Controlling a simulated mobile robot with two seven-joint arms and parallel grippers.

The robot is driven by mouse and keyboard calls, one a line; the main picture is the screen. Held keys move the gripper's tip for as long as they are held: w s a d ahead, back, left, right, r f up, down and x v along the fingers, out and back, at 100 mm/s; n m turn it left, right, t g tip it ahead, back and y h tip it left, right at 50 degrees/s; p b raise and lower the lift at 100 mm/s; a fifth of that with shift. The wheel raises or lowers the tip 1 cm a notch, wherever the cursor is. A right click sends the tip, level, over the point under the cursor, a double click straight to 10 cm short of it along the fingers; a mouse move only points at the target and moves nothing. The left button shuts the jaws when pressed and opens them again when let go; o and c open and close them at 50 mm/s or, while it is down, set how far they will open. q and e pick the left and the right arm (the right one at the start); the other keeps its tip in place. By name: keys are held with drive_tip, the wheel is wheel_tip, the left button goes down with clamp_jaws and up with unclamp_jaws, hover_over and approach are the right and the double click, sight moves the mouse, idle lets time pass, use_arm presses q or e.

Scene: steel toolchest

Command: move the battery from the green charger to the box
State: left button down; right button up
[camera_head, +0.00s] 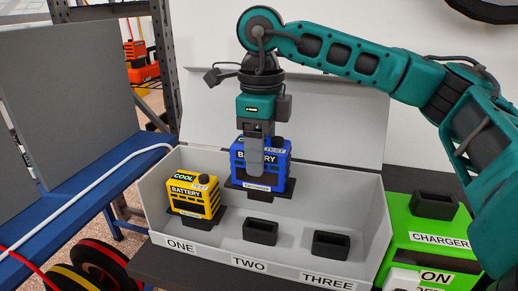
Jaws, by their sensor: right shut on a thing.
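My right gripper (255,168) comes down from above and is shut on the blue battery (278,172). It holds the battery upright inside the outline of the grey open box (359,262), above the black socket (260,231) over the label TWO. A gap shows between the battery's dark base and that socket. The green charger (398,222) stands to the right of the box, and its black socket (434,206) is empty. My left gripper is out of view.
A yellow battery (193,195) stands in the box over the label ONE. The socket over THREE (331,244) is empty. The raised lid (330,125) stands behind. A white cable (95,188) runs along the blue bench at left.

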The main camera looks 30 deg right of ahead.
drive_tip(key=shift+f+b, duration=0.9)
drive_tip(key=shift+f, duration=0.15)
drive_tip(key=shift+f+b, duration=0.65)
drive_tip(key=shift+f, duration=0.55)
drive_tip(key=shift+f+b, duration=0.3)
drive_tip(key=shift+b, duration=0.15)
drive_tip(key=shift+f, duration=0.3)
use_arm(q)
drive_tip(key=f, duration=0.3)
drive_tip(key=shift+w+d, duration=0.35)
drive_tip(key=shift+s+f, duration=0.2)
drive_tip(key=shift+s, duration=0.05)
